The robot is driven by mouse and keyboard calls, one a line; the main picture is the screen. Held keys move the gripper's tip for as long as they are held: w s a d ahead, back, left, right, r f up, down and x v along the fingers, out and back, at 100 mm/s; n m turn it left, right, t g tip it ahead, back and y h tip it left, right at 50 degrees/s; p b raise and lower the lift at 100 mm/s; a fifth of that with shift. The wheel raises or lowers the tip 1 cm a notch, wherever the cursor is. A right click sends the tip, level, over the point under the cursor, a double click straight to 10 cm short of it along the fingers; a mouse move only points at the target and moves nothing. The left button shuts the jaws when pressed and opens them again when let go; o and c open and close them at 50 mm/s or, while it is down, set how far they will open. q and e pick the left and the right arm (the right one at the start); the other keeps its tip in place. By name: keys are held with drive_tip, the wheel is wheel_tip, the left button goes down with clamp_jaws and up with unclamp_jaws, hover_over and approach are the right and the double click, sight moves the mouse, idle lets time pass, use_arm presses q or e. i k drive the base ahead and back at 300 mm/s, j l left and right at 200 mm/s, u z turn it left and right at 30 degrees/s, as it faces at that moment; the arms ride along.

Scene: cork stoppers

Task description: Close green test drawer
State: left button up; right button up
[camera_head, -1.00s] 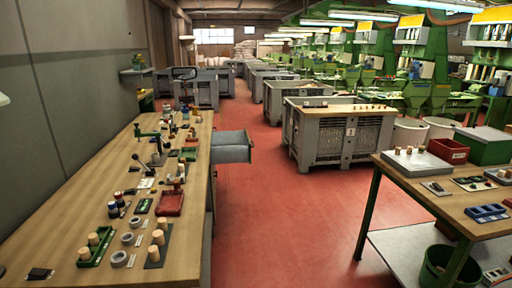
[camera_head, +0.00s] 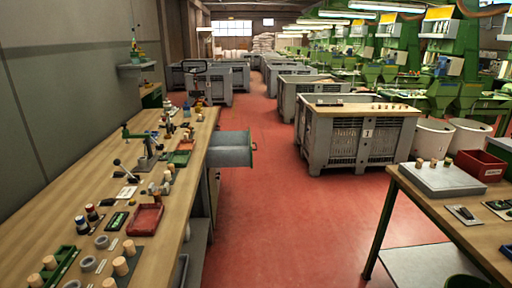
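A drawer (camera_head: 230,151) sticks out from the right side of the long wooden bench (camera_head: 60,205), over the red floor. It stands open, and its visible walls look grey-green rather than clearly green. A small handle (camera_head: 254,147) shows at its outer right end. The inside of the drawer is mostly hidden at this angle. Neither of my grippers shows in the head view.
The bench top holds a red tray (camera_head: 146,220), a green lever press (camera_head: 146,140) and several corks. A second table (camera_head: 470,235) stands at right. A large grey crate (camera_head: 340,140) is ahead. The red floor between is clear.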

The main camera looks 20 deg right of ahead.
sight(227, 147)
drive_tip(key=i+l, duration=0.2)
drive_tip(key=l, duration=0.15)
drive_tip(key=i+l, duration=0.2)
drive_tip(key=l, duration=0.2)
drive_tip(key=i+l, duration=0.15)
drive_tip(key=l, duration=0.2)
drive_tip(key=i+l, duration=0.2)
drive_tip(key=l, duration=0.2)
drive_tip(key=i+l, duration=0.2)
drive_tip(key=l, duration=0.15)
drive_tip(key=i+l, duration=0.2)
drive_tip(key=l, duration=0.15)
drive_tip(key=i+l, duration=0.2)
drive_tip(key=l, duration=0.2)
drive_tip(key=i+l+u, duration=0.2)
drive_tip(key=i, duration=0.2)
drive_tip(key=i+u, duration=0.2)
drive_tip(key=i, duration=0.15)
drive_tip(key=i+l+u, duration=0.25)
drive_tip(key=i, duration=0.15)
